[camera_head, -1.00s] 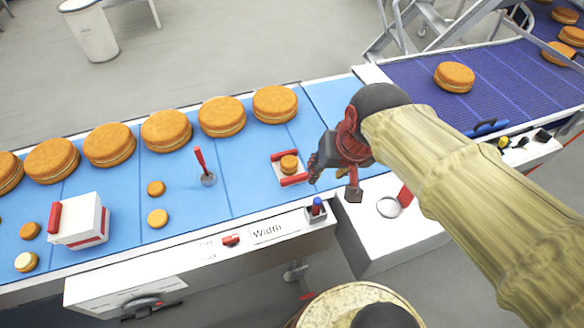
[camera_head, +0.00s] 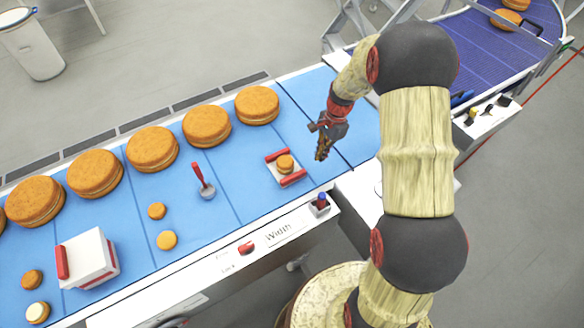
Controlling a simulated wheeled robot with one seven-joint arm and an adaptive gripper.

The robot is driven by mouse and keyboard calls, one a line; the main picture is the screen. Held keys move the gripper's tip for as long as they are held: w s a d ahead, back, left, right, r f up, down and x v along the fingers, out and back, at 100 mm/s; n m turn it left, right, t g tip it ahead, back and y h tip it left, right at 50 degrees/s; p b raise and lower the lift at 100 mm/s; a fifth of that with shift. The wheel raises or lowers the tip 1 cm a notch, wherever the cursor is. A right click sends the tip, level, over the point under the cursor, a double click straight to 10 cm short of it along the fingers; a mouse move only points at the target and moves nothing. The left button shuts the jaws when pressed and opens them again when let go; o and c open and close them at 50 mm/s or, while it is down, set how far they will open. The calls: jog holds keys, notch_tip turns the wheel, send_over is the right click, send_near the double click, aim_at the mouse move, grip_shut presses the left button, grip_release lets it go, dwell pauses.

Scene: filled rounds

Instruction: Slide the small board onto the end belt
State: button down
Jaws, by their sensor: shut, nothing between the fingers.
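The small board (camera_head: 274,168) is a small white piece with red bars at its two ends. It lies on the light blue belt and carries one small filled round (camera_head: 285,164). My gripper (camera_head: 321,153) is shut and empty. It hangs to the right of the board, apart from it, with its fingers pointing down over the blue belt. The end belt (camera_head: 483,55) is the dark blue ribbed belt at the upper right. My arm hides part of it.
A row of large filled rounds (camera_head: 151,149) lies along the belt's far side. A red-handled tool (camera_head: 204,184) and a white box with a red handle (camera_head: 89,258) stand on the belt. A "Width" panel (camera_head: 281,234) lines the near edge.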

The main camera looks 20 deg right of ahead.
aim_at(292, 178)
jog(key=shift+f, duration=0.25)
jog(key=a, duration=0.4)
jog(key=s+a, duration=0.1)
jog(key=a, duration=0.3)
jog(key=s+a+f, duration=0.1)
jog(key=a, duration=0.2)
jog(key=shift+s+a+b, duration=0.25)
jog(key=shift+a+b, duration=0.05)
jog(key=shift+a, duration=0.1)
jog(key=shift+f, duration=0.25)
jog(key=shift+d+f, duration=0.1)
jog(key=w+d, duration=0.2)
jog(key=d, duration=0.9)
jog(key=w+d+p, duration=0.1)
jog(key=w+d, duration=0.1)
jog(key=d, duration=0.9)
jog(key=w+d+p, duration=0.1)
jog(key=w+d, duration=0.1)
jog(key=d, duration=1)
jog(key=shift+w+f, duration=0.1)
jog(key=shift+w, duration=0.25)
jog(key=shift+d, duration=0.3)
